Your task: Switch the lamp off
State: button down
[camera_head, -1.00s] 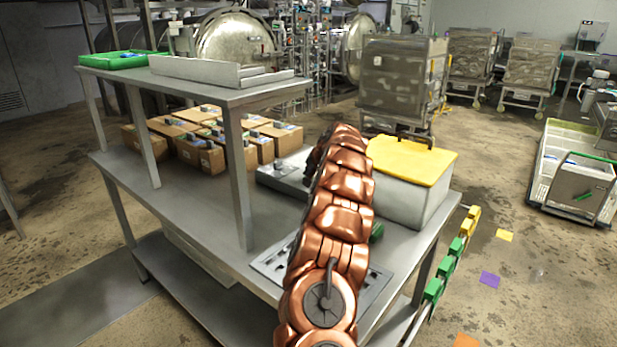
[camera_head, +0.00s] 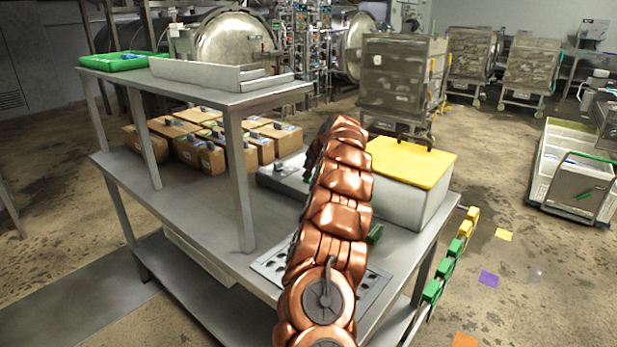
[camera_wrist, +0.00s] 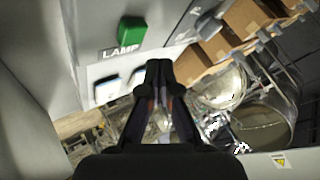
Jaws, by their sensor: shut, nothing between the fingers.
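In the wrist view a label reading LAMP (camera_wrist: 121,52) is on a grey panel, beside a green block-like part (camera_wrist: 131,30). On the other side of the label are two white rocker-like switches with blue edges, one at the left (camera_wrist: 108,89) and one nearer my fingers (camera_wrist: 138,76). My gripper (camera_wrist: 159,66) is shut and empty, its fingertips just right of the nearer switch; I cannot tell if they touch anything. In the head view my copper arm hides my gripper and most of the panel area. The lamp itself I cannot identify.
A steel table (camera_head: 200,215) carries several cardboard boxes (camera_head: 212,158), a grey box with a yellow lid (camera_head: 410,162) and a flat grey unit (camera_head: 283,175) partly behind my arm. A raised shelf (camera_head: 190,88) holds a green tray (camera_head: 122,61).

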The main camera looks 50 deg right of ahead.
notch_tip(320, 180, up, 5)
jog(key=shift+f+p, duration=0.15)
jog(key=shift+p, duration=0.8)
